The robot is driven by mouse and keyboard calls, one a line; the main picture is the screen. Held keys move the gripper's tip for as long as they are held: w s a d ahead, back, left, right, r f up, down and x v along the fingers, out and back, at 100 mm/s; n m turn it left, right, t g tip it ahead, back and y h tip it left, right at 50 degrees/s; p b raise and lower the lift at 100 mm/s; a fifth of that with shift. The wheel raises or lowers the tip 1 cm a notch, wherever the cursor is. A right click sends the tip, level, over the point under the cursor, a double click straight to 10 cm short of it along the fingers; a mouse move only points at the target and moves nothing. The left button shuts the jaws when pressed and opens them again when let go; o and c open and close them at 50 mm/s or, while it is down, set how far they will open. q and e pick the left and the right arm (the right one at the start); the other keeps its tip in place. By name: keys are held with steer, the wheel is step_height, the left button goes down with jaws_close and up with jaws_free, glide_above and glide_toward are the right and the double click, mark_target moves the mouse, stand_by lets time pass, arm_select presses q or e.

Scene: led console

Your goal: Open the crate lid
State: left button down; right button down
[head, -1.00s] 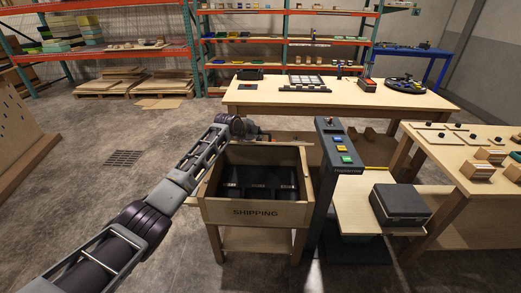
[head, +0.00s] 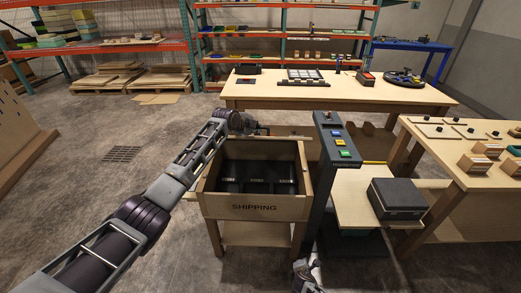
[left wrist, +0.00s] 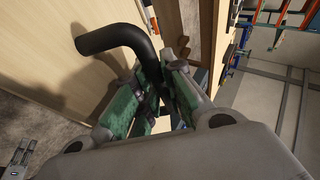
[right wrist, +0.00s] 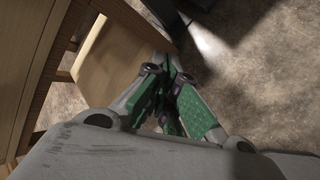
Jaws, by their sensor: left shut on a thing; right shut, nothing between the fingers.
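The wooden crate (head: 222,208), marked SHIPPING, stands open-topped in the middle of the head view, with dark compartments inside. Its lid (head: 278,138) is swung up at the back and shows nearly edge-on. My left gripper (head: 246,126) is at the lid beyond the crate's back edge, partly hidden by its own arm. In the left wrist view, its green-padded fingers (left wrist: 165,78) are shut on the black bent handle (left wrist: 118,35), which stands out from a pale wooden panel. My right gripper (right wrist: 172,105) is shut and empty, low in front of the crate.
A dark button post (head: 330,195) stands close to the crate's right side. A small table with a grey case (head: 398,198) is to its right. A long workbench (head: 330,95) runs behind. Open concrete floor (head: 90,200) lies to the left.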

steer(key=w+a+r+n+t, duration=0.2)
steer(key=w+a+r+n, duration=0.15)
steer(key=r, duration=0.35)
steer(key=w+a+r+n+t, duration=0.2)
steer(key=w+a+r, duration=0.25)
steer(key=r, duration=0.25)
steer(key=w+a+r+n+t, duration=0.25)
steer(key=w+r, duration=0.25)
steer(key=r, duration=0.3)
steer(key=a+r+n+t+y, duration=0.1)
steer(key=a+r+n+t, duration=0.1)
steer(key=a+r, duration=0.3)
steer(key=w+a+r+n+t+y, duration=0.1)
steer(key=a+r+n+t, duration=0.2)
steer(key=r, duration=1)
steer(key=shift+a+r+n, duration=0.2)
steer(key=shift+a+n, duration=0.5)
steer(key=shift+a, duration=0.15)
steer(key=shift+w, duration=0.2)
steer(key=w+r, duration=0.4)
steer(key=w, duration=0.8)
steer(key=shift+r, duration=0.4)
